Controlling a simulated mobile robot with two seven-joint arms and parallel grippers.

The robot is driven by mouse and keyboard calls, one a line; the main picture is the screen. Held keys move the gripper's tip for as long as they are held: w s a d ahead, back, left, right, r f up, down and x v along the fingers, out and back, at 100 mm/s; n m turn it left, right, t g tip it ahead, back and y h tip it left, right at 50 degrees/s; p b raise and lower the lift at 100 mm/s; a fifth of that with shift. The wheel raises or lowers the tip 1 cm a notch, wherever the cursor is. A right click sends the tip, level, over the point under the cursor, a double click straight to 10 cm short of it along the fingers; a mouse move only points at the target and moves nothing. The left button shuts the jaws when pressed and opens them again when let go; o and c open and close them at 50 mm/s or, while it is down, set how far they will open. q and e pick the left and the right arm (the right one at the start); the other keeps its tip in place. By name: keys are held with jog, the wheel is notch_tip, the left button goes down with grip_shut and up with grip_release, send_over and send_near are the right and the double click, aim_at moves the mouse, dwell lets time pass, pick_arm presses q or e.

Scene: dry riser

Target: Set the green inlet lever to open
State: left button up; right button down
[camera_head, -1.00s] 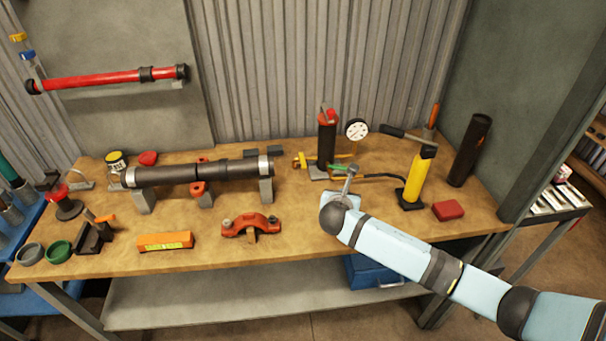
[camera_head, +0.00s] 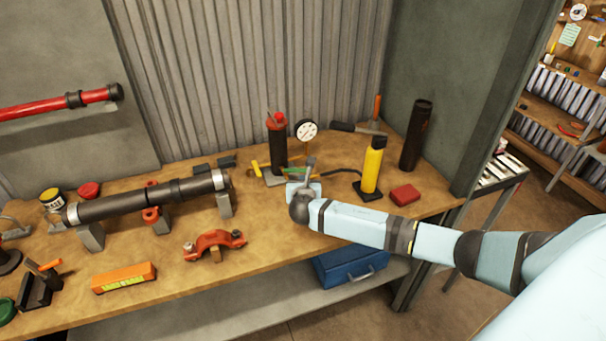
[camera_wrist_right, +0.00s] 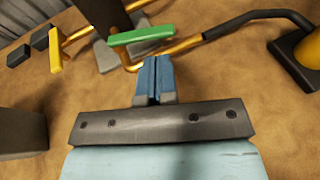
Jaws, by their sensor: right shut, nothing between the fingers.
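The green inlet lever (camera_wrist_right: 140,36) shows in the right wrist view as a flat green bar on the brass pipework (camera_wrist_right: 185,50), beside the foot of a dark upright cylinder. In the head view the green lever (camera_head: 293,170) is small and partly hidden behind my right gripper (camera_head: 309,164). In the right wrist view my right gripper (camera_wrist_right: 154,62) is shut and empty. Its blue fingertips point at the pipework, just short of the green lever in the picture; I cannot tell whether they touch it. A yellow lever (camera_wrist_right: 55,50) sits on the pipe to the left. My left gripper is not in view.
A black cylinder with a red top (camera_head: 277,145) and a gauge (camera_head: 306,130) stand behind the lever. A yellow pump cylinder (camera_head: 373,165) on a black base and a red box (camera_head: 405,195) are to the right. A dark pipe on supports (camera_head: 145,196) lies left.

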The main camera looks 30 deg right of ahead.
aim_at(306, 170)
jog(key=shift+w+d, duration=0.45)
jog(key=shift+w, duration=0.25)
jog(key=shift+w+d, duration=0.45)
jog(key=shift+w, duration=0.2)
jog(key=shift+r, duration=0.1)
jog(key=shift+w+d+r+n+t+y+p, duration=0.15)
jog(key=shift+d+n+t+y+p, duration=0.15)
jog(key=shift+n+y+p, duration=0.3)
jog(key=shift+w+d+n+t+y+p, duration=0.2)
jog(key=shift+d+n+t+y+p, duration=0.15)
jog(key=shift+n+y, duration=0.2)
jog(key=shift+w+d+y, duration=0.1)
jog(key=shift+d+y, duration=0.05)
jog(key=shift+y, duration=0.2)
jog(key=shift+w+d, duration=0.1)
jog(key=shift+f, duration=0.2)
